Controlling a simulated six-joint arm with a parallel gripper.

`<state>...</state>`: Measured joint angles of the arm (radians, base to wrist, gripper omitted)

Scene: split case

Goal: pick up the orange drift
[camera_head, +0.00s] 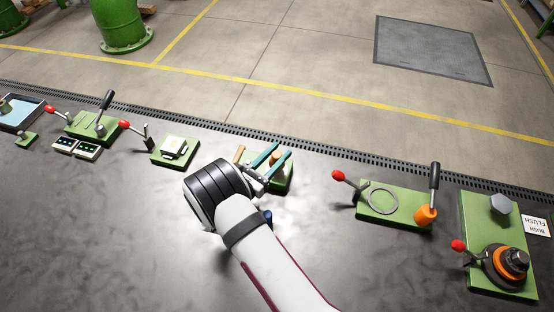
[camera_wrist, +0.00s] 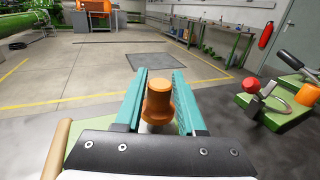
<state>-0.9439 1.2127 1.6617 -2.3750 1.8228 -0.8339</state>
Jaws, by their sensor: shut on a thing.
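The orange drift (camera_wrist: 158,101) stands upright between the teal fingers of my gripper (camera_wrist: 159,76) in the wrist view. Its stepped orange top shows, with a paler part below it. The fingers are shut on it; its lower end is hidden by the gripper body. In the head view my gripper (camera_head: 279,153) is over a small green block (camera_head: 283,182) near the bench's far edge, and the wrist hides part of this block. I cannot tell whether the drift is clear of the block.
A wooden handle (camera_head: 239,153) stands just left of my gripper. A green plate (camera_head: 398,205) with a ring, red-knobbed lever and orange-based lever is to the right. Farther right is a plate with an orange-and-black knob (camera_head: 512,262). A green fixture (camera_head: 174,150) sits left. Bare bench lies in front.

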